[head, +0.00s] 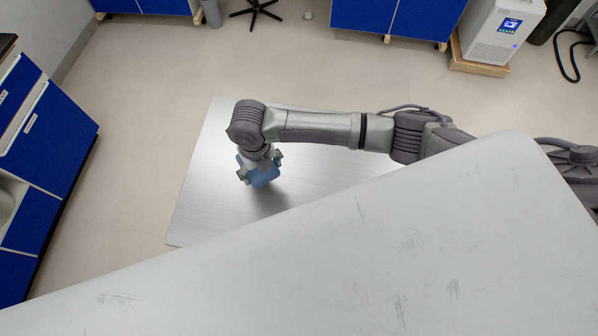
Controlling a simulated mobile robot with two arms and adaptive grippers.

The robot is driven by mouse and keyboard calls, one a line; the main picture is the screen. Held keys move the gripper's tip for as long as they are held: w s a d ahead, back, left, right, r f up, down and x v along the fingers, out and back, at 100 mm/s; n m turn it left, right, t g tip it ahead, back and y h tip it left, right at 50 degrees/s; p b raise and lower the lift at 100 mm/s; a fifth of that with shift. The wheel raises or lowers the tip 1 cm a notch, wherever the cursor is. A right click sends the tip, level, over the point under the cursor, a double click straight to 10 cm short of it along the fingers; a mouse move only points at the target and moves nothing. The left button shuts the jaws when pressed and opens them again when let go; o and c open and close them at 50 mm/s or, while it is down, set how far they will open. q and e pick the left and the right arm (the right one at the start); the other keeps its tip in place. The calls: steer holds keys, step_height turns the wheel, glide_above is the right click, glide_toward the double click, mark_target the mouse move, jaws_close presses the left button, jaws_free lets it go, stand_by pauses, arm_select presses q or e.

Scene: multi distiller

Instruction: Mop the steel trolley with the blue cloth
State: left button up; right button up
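The steel trolley (205,190) shows as a flat brushed-metal top in the middle of the head view. Its near and right part is hidden behind a large pale surface in the foreground. My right arm comes in from the right across the trolley. My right gripper (260,178) points down over the left-middle part of the trolley top, shut on the blue cloth (264,177). The cloth is bunched between the fingers, with a dark shadow beside it on the metal. I cannot tell whether it touches the top. My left gripper is out of view.
Blue cabinets (50,140) stand at the left, and more blue cabinets (395,18) are along the back. A white machine (497,32) with a small screen sits on a wooden base at the back right. The floor (130,170) around the trolley's left and far sides is clear.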

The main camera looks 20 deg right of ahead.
steer(key=shift+a, duration=0.15)
steer(key=shift+w+r, duration=0.1)
steer(key=shift+r, duration=3.95)
steer(key=shift+s+f, duration=0.1)
steer(key=shift+s, duration=0.1)
